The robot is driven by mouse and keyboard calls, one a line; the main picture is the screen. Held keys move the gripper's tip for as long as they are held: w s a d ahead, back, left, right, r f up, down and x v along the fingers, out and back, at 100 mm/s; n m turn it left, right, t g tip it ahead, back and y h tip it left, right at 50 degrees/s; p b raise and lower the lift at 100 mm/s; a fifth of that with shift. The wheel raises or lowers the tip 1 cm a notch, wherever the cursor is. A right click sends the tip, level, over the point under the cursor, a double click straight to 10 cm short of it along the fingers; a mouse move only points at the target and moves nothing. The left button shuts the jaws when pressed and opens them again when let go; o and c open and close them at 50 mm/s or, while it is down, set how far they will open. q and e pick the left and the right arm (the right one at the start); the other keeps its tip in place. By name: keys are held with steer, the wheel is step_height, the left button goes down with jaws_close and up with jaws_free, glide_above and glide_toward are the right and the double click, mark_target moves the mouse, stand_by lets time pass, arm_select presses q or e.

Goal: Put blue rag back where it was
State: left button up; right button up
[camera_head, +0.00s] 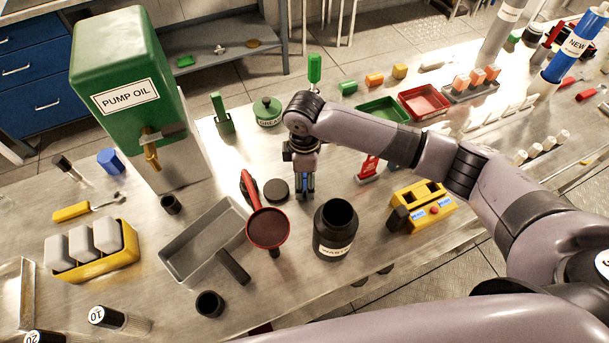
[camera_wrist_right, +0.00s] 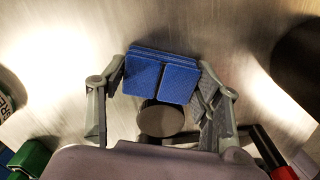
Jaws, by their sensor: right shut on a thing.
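The blue rag (camera_wrist_right: 143,77) is a folded blue pad between the two fingers of my right gripper (camera_wrist_right: 163,88) in the right wrist view. In the head view my right gripper (camera_head: 305,190) points down at the middle of the metal table, and only a small strip of blue shows between its fingers. It is shut on the rag, low over the table. I cannot tell whether the rag touches the tabletop. My left gripper is not in view.
A red funnel (camera_head: 268,228) and a dark lid (camera_head: 276,190) stand just left of the gripper. A black waste bottle (camera_head: 335,245) stands in front, a yellow device (camera_head: 425,205) to the right. A green grease can (camera_head: 267,112) is behind, left. A grey tray (camera_head: 190,240) lies farther left.

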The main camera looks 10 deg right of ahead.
steer(key=shift+f, duration=0.1)
steer(key=o, duration=1.3)
steer(key=shift+c, duration=0.2)
step_height(320, 180, up, 12)
steer(key=b, duration=0.2)
steer(key=shift+r, duration=0.2)
